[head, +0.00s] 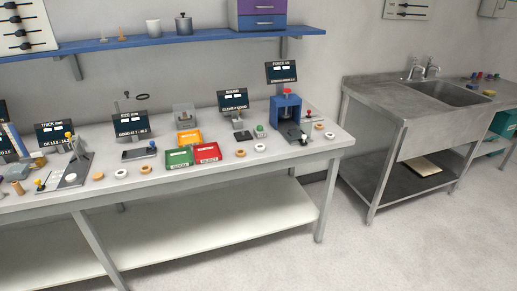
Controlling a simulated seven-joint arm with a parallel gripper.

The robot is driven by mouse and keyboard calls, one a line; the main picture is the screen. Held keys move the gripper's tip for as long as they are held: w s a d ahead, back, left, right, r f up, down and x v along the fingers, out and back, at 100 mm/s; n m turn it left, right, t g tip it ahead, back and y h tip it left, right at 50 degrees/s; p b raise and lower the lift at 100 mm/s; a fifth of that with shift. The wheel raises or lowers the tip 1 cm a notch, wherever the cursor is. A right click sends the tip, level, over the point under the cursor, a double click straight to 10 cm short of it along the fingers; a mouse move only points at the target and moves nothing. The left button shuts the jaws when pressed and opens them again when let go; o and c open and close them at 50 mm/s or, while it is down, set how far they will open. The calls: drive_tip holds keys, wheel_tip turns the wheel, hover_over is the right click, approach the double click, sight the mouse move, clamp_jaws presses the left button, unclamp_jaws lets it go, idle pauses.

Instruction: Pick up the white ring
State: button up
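Several small rings lie along the front of the grey workbench (205,174). One white ring (121,173) lies left of the middle, between two tan rings. Another white ring (260,147) lies right of the red tray, beside a tan ring (240,152). A third white ring (330,135) lies near the bench's right end, just in front of another tan ring (319,125). All appear to lie flat. My gripper does not show in this view.
A green tray (178,158), red tray (207,153) and orange tray (189,137) stand mid-bench. Gauges and dark display signs (131,124) stand behind. A blue press (285,110) stands at right. A blue shelf (190,38) hangs above. A metal sink table (430,105) is separate at right.

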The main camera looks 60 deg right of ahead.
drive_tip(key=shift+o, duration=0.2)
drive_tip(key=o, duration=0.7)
